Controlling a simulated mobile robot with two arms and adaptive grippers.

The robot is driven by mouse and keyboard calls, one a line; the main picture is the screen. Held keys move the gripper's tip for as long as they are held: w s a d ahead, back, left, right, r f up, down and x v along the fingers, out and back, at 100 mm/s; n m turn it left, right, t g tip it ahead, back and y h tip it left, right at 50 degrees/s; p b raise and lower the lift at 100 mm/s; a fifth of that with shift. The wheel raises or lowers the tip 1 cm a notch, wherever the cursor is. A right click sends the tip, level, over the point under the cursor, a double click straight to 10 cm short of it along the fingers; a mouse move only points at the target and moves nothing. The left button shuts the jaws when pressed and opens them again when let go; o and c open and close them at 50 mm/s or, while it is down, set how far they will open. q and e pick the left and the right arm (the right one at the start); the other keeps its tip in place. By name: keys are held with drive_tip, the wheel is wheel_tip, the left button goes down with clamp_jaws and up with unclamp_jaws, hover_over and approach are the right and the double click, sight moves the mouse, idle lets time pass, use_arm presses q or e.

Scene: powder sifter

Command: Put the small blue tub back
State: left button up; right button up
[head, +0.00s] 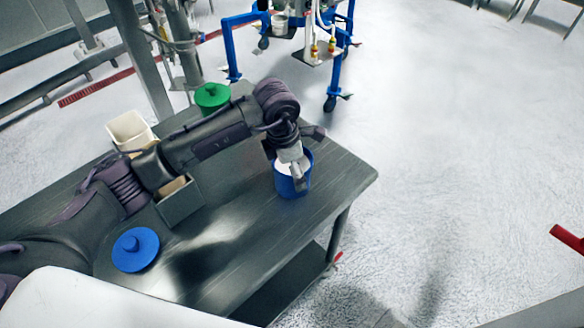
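The small blue tub (285,187) is near the right end of the dark metal table (240,245), upright or nearly so, with something white inside. I cannot tell whether it rests on the table or is just above it. My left gripper (300,178) reaches down over its rim from above, with a pale finger in front of the tub's near right wall. The other finger is hidden, so its grip on the wall is unclear. A blue lid (136,250) with a knob lies at the table's near left. My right gripper is out of view.
A green-lidded container (212,97) stands at the table's back edge. A cream bin (130,131) and an open grey box (181,203) stand on the left, close to my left arm. The table's front middle is clear. A blue wheeled frame (233,48) stands behind.

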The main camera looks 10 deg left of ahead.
use_arm(q)
drive_tip(key=shift+r, duration=0.15)
wheel_tip(320, 180, up, 12)
drive_tip(key=s+a+b, duration=0.1)
drive_tip(key=b, duration=0.1)
drive_tip(key=shift+a+b, duration=0.25)
drive_tip(key=shift+b, duration=0.15)
